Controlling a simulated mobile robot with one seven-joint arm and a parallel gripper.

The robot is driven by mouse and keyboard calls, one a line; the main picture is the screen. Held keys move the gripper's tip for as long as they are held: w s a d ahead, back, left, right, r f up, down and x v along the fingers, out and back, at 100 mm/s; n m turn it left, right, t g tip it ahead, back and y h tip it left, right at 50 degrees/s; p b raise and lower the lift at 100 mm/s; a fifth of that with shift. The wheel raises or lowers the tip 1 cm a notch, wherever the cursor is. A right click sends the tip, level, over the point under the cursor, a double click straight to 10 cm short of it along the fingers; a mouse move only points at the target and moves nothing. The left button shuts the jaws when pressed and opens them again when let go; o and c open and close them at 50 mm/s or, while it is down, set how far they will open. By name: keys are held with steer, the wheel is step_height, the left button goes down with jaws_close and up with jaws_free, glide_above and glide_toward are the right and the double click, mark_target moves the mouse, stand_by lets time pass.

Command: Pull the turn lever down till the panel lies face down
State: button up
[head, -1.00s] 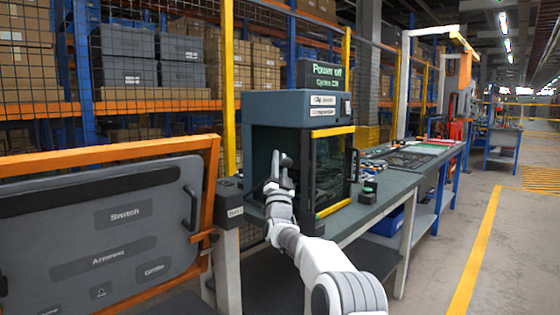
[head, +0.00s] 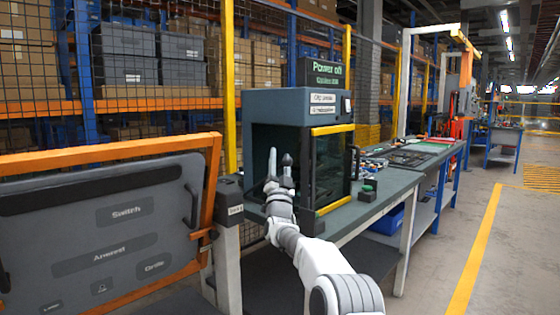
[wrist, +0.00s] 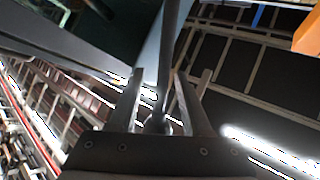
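A large dark grey panel (head: 60,235) with labels such as Switch sits in an orange frame (head: 110,152) at the left of the head view. It stands tilted, its labelled face toward me. A dark handle (head: 192,206) is on its right side. I cannot single out the turn lever for sure. My gripper (head: 280,162) points upward in front of the grey machine, right of the panel, apart from it. Its fingers stand apart. In the wrist view, a dark bar (wrist: 172,45) runs between the fingers of my gripper (wrist: 158,85); whether they touch it is unclear.
A grey machine (head: 290,107) with a yellow-edged door (head: 333,170) stands on a workbench (head: 372,200) just behind my gripper. A post (head: 228,240) stands between panel and bench. Mesh fence and shelves with boxes lie behind. The floor at right is clear.

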steer(key=shift+s, duration=0.1)
steer(key=p+v, duration=0.1)
steer(key=v, duration=1.6)
steer(key=shift+s, duration=0.15)
